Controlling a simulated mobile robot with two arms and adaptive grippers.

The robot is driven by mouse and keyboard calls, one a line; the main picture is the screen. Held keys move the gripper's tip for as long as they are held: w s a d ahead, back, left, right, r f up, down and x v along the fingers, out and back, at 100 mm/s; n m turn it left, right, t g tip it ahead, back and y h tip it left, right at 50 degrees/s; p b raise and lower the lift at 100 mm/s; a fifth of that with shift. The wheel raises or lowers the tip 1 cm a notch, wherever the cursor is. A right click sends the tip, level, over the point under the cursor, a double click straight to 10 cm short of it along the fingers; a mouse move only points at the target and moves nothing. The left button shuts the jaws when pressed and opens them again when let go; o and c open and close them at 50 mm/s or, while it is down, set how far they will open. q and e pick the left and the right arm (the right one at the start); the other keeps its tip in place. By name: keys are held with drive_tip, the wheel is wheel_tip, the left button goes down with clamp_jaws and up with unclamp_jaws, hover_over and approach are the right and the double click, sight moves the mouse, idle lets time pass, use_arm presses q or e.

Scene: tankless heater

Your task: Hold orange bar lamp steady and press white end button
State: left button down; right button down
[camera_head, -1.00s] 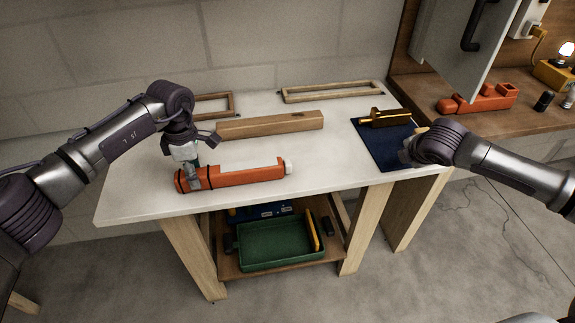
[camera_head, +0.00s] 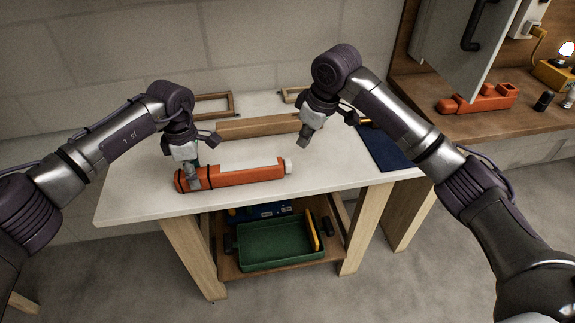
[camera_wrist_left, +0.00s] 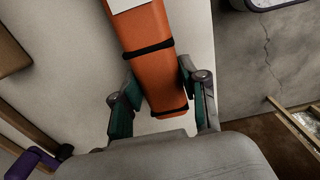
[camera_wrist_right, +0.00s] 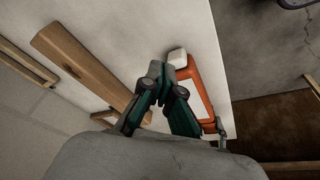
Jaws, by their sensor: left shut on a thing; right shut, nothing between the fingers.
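The orange bar lamp (camera_head: 245,174) lies on the white table, with its white end button (camera_head: 288,166) at its right end. My left gripper (camera_head: 193,183) is shut on the lamp's left part; the left wrist view shows its fingers on both sides of the orange body (camera_wrist_left: 155,60). My right gripper (camera_head: 303,143) is shut and empty, above the table behind and slightly right of the button, apart from it. In the right wrist view the white button (camera_wrist_right: 178,58) shows just beyond the shut fingertips (camera_wrist_right: 163,72), with the lamp (camera_wrist_right: 195,85) partly hidden behind them.
A wooden beam (camera_head: 250,127) lies behind the lamp, partly behind my right gripper. A wooden frame (camera_head: 215,104) lies at the back. A dark blue mat (camera_head: 385,150) is at the table's right. A green tray (camera_head: 270,245) sits on the shelf below. The table's front right is clear.

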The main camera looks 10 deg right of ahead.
sight(288, 166)
use_arm(q)
drive_tip(key=shift+f, duration=0.1)
use_arm(e)
wheel_tip(288, 166, down, 7)
drive_tip(key=shift+f, duration=0.2)
use_arm(q)
drive_tip(key=shift+a, duration=0.1)
idle(1.2)
